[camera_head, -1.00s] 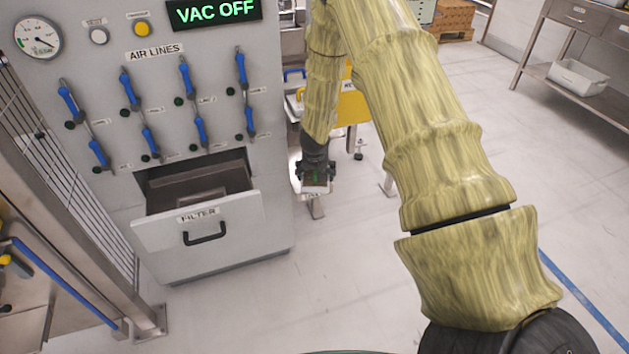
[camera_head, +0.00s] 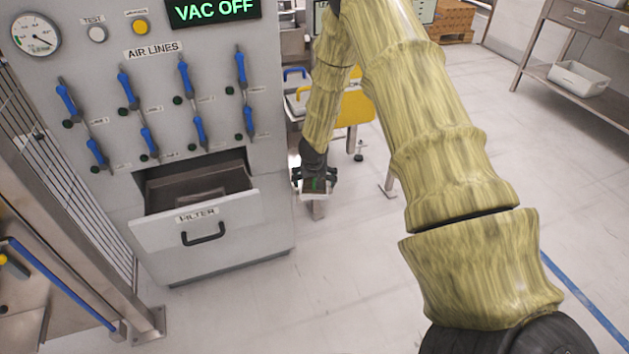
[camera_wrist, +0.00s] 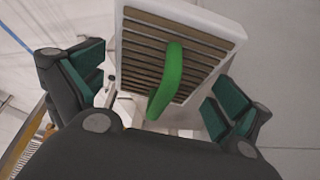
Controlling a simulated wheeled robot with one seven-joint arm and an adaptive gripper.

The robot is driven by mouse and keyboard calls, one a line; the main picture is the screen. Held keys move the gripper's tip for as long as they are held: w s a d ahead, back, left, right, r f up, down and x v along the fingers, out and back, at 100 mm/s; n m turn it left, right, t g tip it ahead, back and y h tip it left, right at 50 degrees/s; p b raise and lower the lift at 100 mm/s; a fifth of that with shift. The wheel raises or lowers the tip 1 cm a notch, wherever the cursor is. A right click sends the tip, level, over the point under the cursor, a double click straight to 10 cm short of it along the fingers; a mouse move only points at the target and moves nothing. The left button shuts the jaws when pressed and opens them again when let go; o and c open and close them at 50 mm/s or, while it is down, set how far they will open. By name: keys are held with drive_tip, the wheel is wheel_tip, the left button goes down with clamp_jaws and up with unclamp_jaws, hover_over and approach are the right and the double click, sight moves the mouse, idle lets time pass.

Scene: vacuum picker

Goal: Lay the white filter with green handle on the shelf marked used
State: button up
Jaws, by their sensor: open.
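The white filter (camera_wrist: 215,32) with brown slats shows in the wrist view, with its green handle (camera_wrist: 172,75) standing up from its face. It looks tilted in that view. My gripper (camera_head: 315,178) is open, with one green-padded finger on each side of the handle and a gap to it on both sides. In the head view the gripper points down, right of the grey cabinet, and a small white part of the filter shows below it. What the filter rests on is mostly hidden, and I cannot read a used mark.
The grey cabinet (camera_head: 270,180) has an open drawer marked filter (camera_head: 160,231) at its lower front. Blue air-line handles (camera_head: 185,78) sit on its panel. A yellow panel (camera_head: 355,105) stands behind my arm.

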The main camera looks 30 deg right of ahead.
sight(314, 191)
drive_tip(key=p+v, duration=0.2)
drive_tip(key=v, duration=1)
drive_tip(key=s+a+f+n+g, duration=0.1)
drive_tip(key=s+a+f+n, duration=0.1)
drive_tip(key=s+a+f, duration=0.55)
drive_tip(key=s+a+f+n+g, duration=0.1)
drive_tip(key=s+a+f+n, duration=0.15)
drive_tip(key=s+f, duration=0.95)
drive_tip(key=s+a+y, duration=0.1)
drive_tip(key=s+a, duration=0.3)
drive_tip(key=s, duration=0.3)
drive_tip(key=s+a+n+g, duration=0.1)
drive_tip(key=s+a, duration=0.3)
drive_tip(key=s, duration=0.4)
drive_tip(key=s+a+f+n+y, duration=0.1)
drive_tip(key=s+a, duration=0.3)
drive_tip(key=s, duration=0.3)
drive_tip(key=shift+s+a+g+y, duration=0.2)
drive_tip(key=shift+a+g+y, duration=0.1)
drive_tip(key=shift+a, duration=0.05)
drive_tip(key=shift+d, duration=0.1)
